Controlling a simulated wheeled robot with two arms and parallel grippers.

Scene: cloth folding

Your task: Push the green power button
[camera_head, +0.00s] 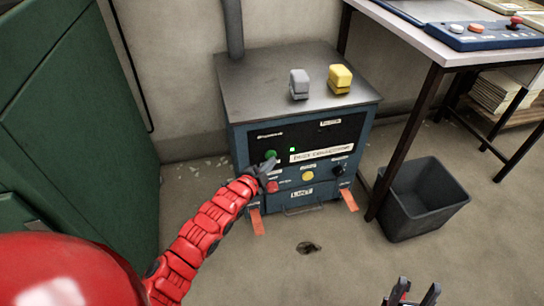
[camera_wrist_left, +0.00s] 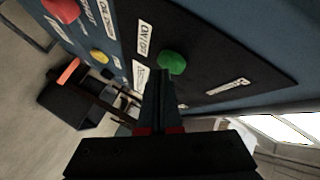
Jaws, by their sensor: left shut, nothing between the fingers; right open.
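The green power button (camera_head: 270,154) is on the black front panel of a blue machine (camera_head: 368,128). It also shows large in the left wrist view (camera_wrist_left: 171,62), beside a label reading ON/OFF. My left gripper (camera_head: 266,168) is shut and empty, just in front of the panel and slightly below the green button. In the left wrist view its closed fingertips (camera_wrist_left: 160,75) lie close to the button's lower left edge; I cannot tell whether they touch it. My right gripper (camera_head: 413,290) is open and empty at the bottom of the head view, well away from the machine.
A red button (camera_head: 272,187) and a yellow button (camera_head: 308,176) sit lower on the machine. Grey (camera_head: 299,84) and yellow (camera_head: 340,79) objects stand on its top. A dark bin (camera_head: 425,200) and a table (camera_head: 455,55) are right. A green cabinet (camera_head: 80,110) is left.

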